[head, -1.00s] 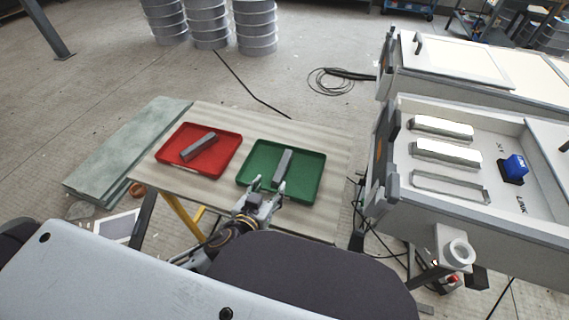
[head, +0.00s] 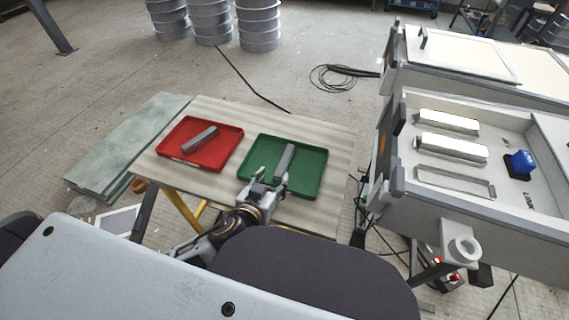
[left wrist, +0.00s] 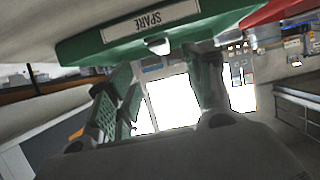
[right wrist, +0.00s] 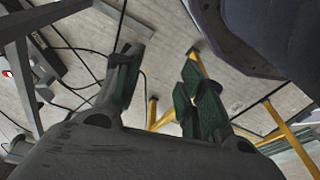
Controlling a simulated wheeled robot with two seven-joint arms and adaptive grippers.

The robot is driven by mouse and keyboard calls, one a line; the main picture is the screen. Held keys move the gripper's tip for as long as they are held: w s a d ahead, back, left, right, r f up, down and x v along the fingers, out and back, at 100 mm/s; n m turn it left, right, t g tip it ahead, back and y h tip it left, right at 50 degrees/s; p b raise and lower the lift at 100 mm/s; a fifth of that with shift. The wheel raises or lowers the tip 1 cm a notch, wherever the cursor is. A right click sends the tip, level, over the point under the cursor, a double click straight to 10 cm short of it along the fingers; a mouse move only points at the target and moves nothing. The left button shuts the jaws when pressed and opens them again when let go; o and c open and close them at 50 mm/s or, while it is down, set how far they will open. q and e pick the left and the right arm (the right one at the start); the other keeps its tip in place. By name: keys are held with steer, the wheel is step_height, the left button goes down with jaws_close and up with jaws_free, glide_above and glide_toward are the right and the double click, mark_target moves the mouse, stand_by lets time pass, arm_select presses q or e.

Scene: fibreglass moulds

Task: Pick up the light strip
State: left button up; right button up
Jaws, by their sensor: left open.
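A grey bar-shaped light strip (head: 285,161) lies in the green tray (head: 312,187) on the table. A similar grey strip (head: 200,139) lies in the red tray (head: 183,159) to its left. My left gripper (head: 268,181) is open and empty at the near edge of the green tray, its fingers pointing towards the strip there. In the left wrist view the green tray's front wall (left wrist: 85,45) with a "SPARE" label is just beyond the open fingers (left wrist: 162,75); the strip is hidden. My right gripper (right wrist: 163,72) shows only in the right wrist view, open and empty.
A white housing (head: 425,203) at right holds two bright strips (head: 450,147), an empty-looking slot frame (head: 455,182) and a blue switch (head: 518,164). The table (head: 225,115) is clear behind the trays. Cables and yellow table legs (right wrist: 197,65) lie beyond the right gripper.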

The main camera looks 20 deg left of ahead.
mark_target(284, 161)
arm_select(q)
steer(key=shift+w+f+b, duration=0.3)
steer(key=shift+w+b, duration=0.35)
steer(key=shift+x, duration=2.7)
steer(key=shift+w, duration=0.15)
arm_select(e)
steer(key=r, duration=0.2)
steer(key=a+r, duration=0.1)
steer(key=r, duration=0.1)
steer(key=shift+r, duration=0.3)
steer(key=shift+w+r, duration=0.1)
steer(key=shift+r, duration=0.05)
arm_select(q)
steer(key=shift+w, duration=0.2)
steer(key=shift+w+f+b, duration=0.15)
steer(key=shift+w+b, duration=0.2)
steer(key=shift+w, duration=0.1)
steer(key=shift+x, duration=0.8)
steer(key=shift+b+x, duration=0.35)
steer(key=shift+x, duration=0.8)
arm_select(e)
steer(key=shift+w+a+r, duration=0.15)
steer(key=shift+w+r, duration=0.1)
steer(key=shift+r, duration=0.4)
